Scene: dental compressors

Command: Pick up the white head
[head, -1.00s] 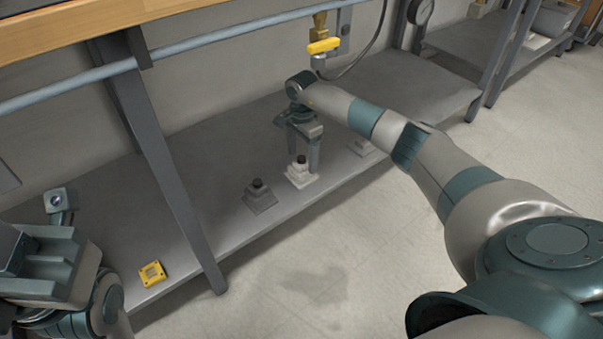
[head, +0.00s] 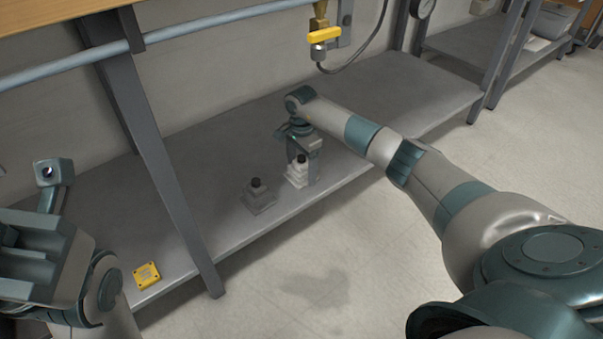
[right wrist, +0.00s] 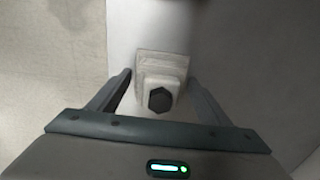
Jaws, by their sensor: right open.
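The white head (head: 296,176), a small pale block with a black knob on top, stands upright on the grey lower shelf. My right gripper (head: 302,166) is open and lowered over it, with a finger on either side. In the right wrist view the white head (right wrist: 161,66) with its dark hexagonal knob lies between the two open fingers of the right gripper (right wrist: 160,77), with small gaps visible. My left gripper (head: 35,262) is at the lower left, away from the head; its jaws cannot be made out.
A dark grey head (head: 258,197) with a black knob stands just left of the white one. A yellow square piece (head: 147,275) lies at the shelf's left front. A table leg (head: 170,165) crosses the shelf. A yellow-handled valve (head: 324,35) hangs behind.

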